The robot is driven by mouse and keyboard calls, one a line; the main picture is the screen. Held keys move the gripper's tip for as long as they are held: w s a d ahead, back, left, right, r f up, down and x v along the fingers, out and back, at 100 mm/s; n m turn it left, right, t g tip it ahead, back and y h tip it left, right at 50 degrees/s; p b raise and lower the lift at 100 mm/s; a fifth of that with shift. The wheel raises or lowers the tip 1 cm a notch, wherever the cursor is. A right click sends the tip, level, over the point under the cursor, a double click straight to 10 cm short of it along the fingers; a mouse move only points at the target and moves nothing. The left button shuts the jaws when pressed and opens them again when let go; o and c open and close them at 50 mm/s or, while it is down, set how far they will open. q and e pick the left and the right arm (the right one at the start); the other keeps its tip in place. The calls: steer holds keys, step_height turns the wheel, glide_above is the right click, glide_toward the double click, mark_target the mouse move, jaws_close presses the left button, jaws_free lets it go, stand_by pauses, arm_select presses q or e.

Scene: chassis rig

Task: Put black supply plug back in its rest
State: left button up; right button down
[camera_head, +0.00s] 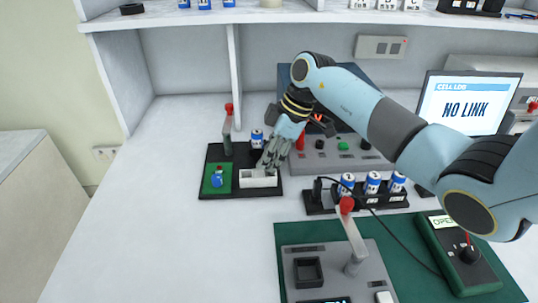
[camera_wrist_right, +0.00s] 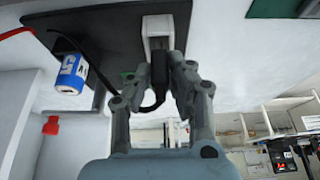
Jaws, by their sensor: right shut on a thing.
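My right gripper (camera_head: 268,164) reaches down from the right arm over a white slotted holder (camera_head: 258,179) on a black board. In the wrist view my right gripper (camera_wrist_right: 162,68) is shut on a black plug (camera_wrist_right: 159,72), with a black cable looping away from it to the left. The white holder (camera_wrist_right: 158,24) lies just beyond the plug in that view; I cannot tell whether they touch. The fingers hide the plug in the head view. Which part is its rest is not clear. My left gripper is not in view.
The black board (camera_head: 210,158) also bears a green pad (camera_head: 216,178) with a small blue item. A red-topped lever (camera_head: 228,120) and a blue-white cell (camera_head: 257,138) stand close by. A rack of cells (camera_head: 385,198) stands to the right. The white bench at left is clear.

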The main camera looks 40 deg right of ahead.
steer(key=shift+f+b, duration=0.4)
steer(key=shift+f, duration=0.5)
steer(key=c, duration=1.2)
jaws_free()
steer(key=shift+o, duration=0.2)
steer(key=v, duration=1.2)
steer(key=shift+s+f, duration=0.1)
